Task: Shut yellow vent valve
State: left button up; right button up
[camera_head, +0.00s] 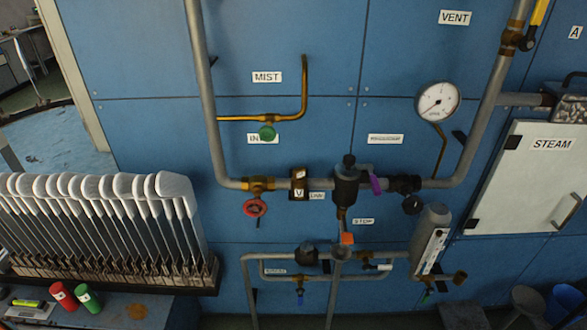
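The yellow vent valve lever (540,12) shows at the top right edge, right of the VENT label (454,17). It points up, roughly along the grey pipe beside it, and its upper end is cut off by the frame. Its brass valve body (513,34) sits on the slanting pipe just left of and below the lever. Neither of my grippers is in view, and nothing touches the lever.
A pressure gauge (438,101) stands out left of the vent pipe (482,120). A white STEAM door (526,178) is at the right. A red handwheel (254,208) and purple lever (375,183) are lower. A rack of white sock boards (105,190) fills the left.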

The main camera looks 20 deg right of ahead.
aim_at(527, 42)
jog(key=z, duration=1.65)
